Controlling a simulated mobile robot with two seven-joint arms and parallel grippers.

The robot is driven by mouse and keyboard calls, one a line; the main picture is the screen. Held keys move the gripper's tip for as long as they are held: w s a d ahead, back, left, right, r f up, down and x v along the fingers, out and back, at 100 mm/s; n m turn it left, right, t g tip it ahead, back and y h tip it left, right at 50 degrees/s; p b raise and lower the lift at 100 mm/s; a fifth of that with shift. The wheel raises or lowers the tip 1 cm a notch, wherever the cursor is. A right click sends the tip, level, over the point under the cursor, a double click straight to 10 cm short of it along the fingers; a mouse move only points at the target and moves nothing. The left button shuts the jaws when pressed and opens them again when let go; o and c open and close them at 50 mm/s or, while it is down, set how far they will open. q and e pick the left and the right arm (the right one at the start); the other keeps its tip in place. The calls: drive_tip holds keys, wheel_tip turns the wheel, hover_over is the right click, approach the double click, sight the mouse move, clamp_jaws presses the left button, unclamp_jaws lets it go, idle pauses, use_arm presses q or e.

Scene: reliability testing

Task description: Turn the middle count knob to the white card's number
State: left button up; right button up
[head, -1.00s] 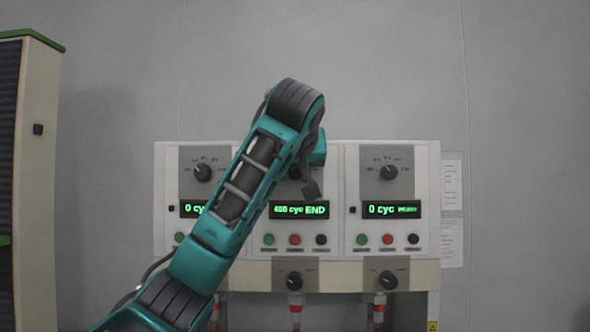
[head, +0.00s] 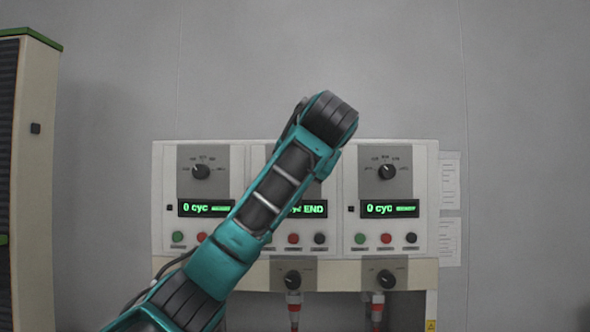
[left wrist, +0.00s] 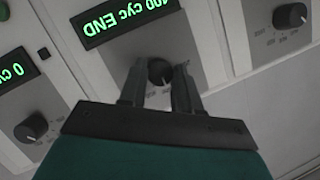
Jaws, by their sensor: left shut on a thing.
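The middle count knob (left wrist: 161,71) is a round black dial beside the middle display in the left wrist view. My left gripper (left wrist: 160,75) has one finger on each side of the knob and is shut on it. In the head view my arm hides this knob and the gripper. The middle display (left wrist: 128,18) is lit green, ending in "00 cyc END" and seen upside down; its right part (head: 312,209) shows in the head view. I cannot make out a white card with a number. My right gripper is not in view.
The right panel has a knob (head: 387,171) and a "0 cyc" display (head: 390,208); the left panel has a matching knob (head: 201,171). Push buttons and lower knobs (head: 293,279) sit below. White sheets (head: 450,182) hang at the right. A cabinet (head: 36,180) stands far left.

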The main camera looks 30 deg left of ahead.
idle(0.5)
use_arm(q)
drive_tip(key=o, duration=1)
drive_tip(key=shift+o, duration=0.2)
drive_tip(key=b+v, duration=0.9)
drive_tip(key=v, duration=0.4)
